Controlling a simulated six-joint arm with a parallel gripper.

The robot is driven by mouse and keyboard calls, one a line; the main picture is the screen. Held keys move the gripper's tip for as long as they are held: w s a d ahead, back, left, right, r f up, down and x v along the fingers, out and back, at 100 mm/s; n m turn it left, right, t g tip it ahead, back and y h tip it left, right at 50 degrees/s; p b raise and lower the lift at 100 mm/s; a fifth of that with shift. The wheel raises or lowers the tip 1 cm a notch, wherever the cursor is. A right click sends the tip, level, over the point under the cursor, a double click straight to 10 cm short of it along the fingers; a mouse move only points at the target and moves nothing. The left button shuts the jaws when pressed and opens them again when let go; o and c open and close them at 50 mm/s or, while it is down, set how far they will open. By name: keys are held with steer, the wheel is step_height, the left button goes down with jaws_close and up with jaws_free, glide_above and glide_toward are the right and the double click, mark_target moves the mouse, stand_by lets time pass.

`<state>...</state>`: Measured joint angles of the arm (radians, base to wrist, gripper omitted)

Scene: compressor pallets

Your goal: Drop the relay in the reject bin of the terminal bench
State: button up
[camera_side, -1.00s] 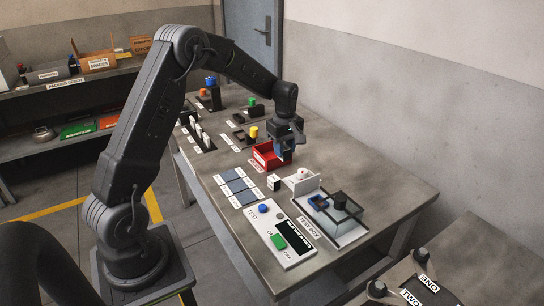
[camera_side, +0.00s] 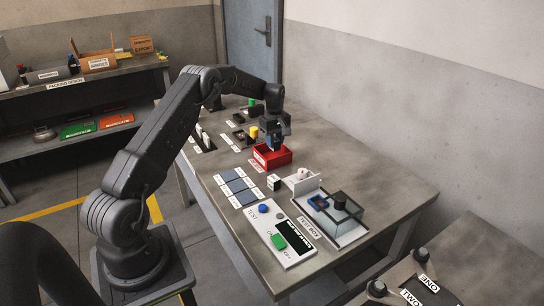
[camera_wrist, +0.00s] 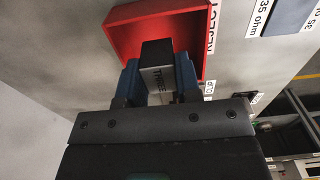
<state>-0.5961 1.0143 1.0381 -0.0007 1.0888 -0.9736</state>
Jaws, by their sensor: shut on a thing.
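The red reject bin (camera_side: 281,160) stands on the bench, and its red wall also shows in the wrist view (camera_wrist: 118,36). My gripper (camera_side: 274,144) is above the bin, with its blue fingers pointing down. In the wrist view my gripper (camera_wrist: 158,85) is shut on the relay (camera_wrist: 157,75), a dark block with a grey face marked THREE. The relay's end overlaps the bin's open inside in that view; its exact height over the bin is hard to tell. In the side view the relay is mostly hidden by the fingers.
Blue-grey labelled pads (camera_side: 238,186) lie in front of the bin. A test panel (camera_side: 281,234) and a test box (camera_side: 337,218) stand nearer the camera. A yellow-topped part (camera_side: 254,132) stands close behind the bin on the left.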

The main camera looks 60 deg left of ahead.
steer(key=shift+f, duration=1.1)
steer(key=o, duration=1)
steer(key=shift+r, duration=0.1)
step_height(320, 180, up, 13)
steer(key=s+d+r+m+t, duration=0.1)
steer(key=s+d+r+m, duration=0.3)
steer(key=d+r, duration=0.45)
steer(key=s+d+r+m+t, duration=0.1)
steer(key=s+d+r+m, duration=0.4)
steer(key=d, duration=0.6)
steer(key=s+d+m+t, duration=0.1)
steer(key=s+d+m, duration=0.2)
steer(key=s, duration=0.4)
steer(key=s+d+f+m+t, duration=0.1)
steer(key=s+d+m, duration=0.2)
steer(key=s+d, duration=0.3)
steer(key=s+d+f+m+t, duration=0.1)
steer(key=s+d+m, duration=0.2)
steer(key=s+d, duration=0.2)
steer(key=shift+s+f+t, duration=0.15)
steer(key=shift+s+t, duration=0.15)
steer(key=shift+s, duration=1.55)
